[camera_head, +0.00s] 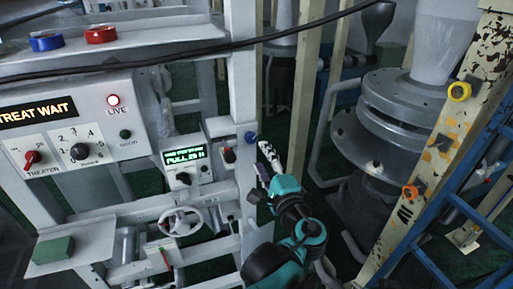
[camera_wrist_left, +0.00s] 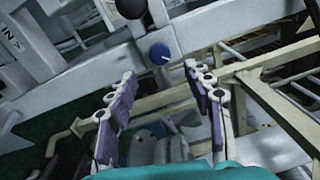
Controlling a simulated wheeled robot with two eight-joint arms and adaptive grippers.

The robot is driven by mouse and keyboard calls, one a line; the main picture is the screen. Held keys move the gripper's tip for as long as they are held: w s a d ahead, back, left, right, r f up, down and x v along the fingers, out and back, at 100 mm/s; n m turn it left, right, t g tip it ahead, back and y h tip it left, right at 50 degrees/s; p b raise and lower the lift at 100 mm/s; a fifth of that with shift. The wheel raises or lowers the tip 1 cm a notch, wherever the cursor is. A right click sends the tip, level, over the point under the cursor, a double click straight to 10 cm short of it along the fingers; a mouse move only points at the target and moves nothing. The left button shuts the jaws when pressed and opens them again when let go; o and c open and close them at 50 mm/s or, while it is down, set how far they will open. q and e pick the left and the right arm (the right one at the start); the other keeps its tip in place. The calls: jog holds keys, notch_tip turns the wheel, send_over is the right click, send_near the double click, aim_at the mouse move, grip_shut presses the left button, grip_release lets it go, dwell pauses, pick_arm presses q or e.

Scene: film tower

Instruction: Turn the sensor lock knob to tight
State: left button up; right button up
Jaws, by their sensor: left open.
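A round blue knob (camera_head: 250,137) with a small pale pointer mark sits on the white upright post of the frame. In the left wrist view, the blue knob (camera_wrist_left: 159,53) lies just beyond and between my fingertips, apart from them. No label on it can be read, so I cannot confirm that it is the sensor lock knob. My left gripper (camera_head: 265,160) is open and empty, just right of and below the knob in the head view. Its two purple-padded fingers (camera_wrist_left: 159,72) stand wide apart in the wrist view. My right gripper is not in view.
A panel with a red knob (camera_head: 33,158) and a black knob (camera_head: 79,151) stands left. A lit green display (camera_head: 184,156) and a white handwheel (camera_head: 180,222) are near the post. Grey machinery (camera_head: 400,100) and a blue ladder-like frame (camera_head: 470,215) stand right. A black cable crosses above.

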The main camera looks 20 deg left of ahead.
pick_arm(q)
jog(key=shift+v, duration=1.75)
jog(key=shift+f, duration=0.1)
